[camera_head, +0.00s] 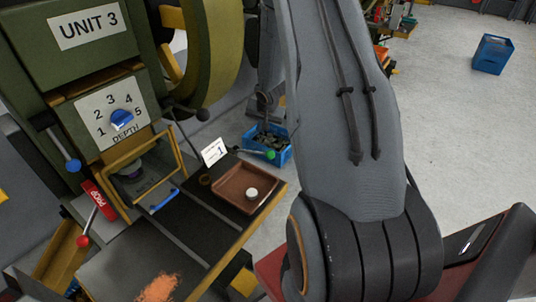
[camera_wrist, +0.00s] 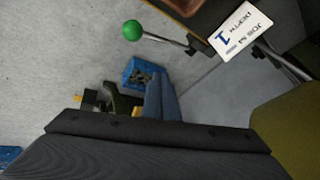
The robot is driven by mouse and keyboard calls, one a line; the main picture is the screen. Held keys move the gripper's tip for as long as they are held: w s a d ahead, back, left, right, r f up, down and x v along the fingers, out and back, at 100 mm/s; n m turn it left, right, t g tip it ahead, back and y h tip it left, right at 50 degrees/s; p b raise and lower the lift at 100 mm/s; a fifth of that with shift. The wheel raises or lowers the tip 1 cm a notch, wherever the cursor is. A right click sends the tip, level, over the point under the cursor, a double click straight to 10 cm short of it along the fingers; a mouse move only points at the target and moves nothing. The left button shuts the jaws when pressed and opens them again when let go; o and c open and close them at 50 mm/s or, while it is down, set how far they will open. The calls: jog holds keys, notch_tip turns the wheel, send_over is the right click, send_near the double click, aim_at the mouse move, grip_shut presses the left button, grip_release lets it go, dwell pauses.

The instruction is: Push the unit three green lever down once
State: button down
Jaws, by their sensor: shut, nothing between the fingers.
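The green lever of unit three shows in the head view as a dark rod with a green ball knob (camera_head: 270,154), sticking out to the right beside the machine's bench. In the wrist view its green knob (camera_wrist: 132,30) is at the upper left, with the rod running right to a dark pivot. My gripper (camera_wrist: 160,80) is shut and empty in the wrist view, its fingers in the middle, apart from the knob in the picture. The UNIT 3 sign (camera_head: 88,24) is at the upper left.
A DEPTH dial (camera_head: 122,119) has a blue knob. Blue-knobbed (camera_head: 73,165) and red-knobbed (camera_head: 83,241) levers stand left. A job card (camera_head: 214,152) shows 1. A brown tray (camera_head: 232,178) holds a white disc.

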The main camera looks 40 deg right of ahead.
jog(key=shift+s+d+f+b, duration=0.1)
jog(key=shift+s+f+b, duration=0.1)
jog(key=shift+f+b, duration=0.6)
jog(key=shift+s+d+f+b, duration=0.15)
jog(key=shift+f+b, duration=0.4)
jog(key=shift+b, duration=0.5)
jog(key=shift+s+f+b, duration=0.2)
jog(key=shift+f+b, duration=0.45)
jog(key=shift+b, duration=0.25)
jog(key=shift+s+d+f+b, duration=0.1)
jog(key=shift+s+f+b, duration=0.15)
jog(key=shift+f+b, duration=0.4)
jog(key=shift+s+d+f+b, duration=0.1)
jog(key=shift+s+f+b, duration=0.15)
jog(key=shift+f+b, duration=0.4)
jog(key=shift+s, duration=0.1)
jog(key=shift+s+f+b, duration=0.1)
jog(key=shift+f+b, duration=0.15)
jog(key=shift+b, duration=0.05)
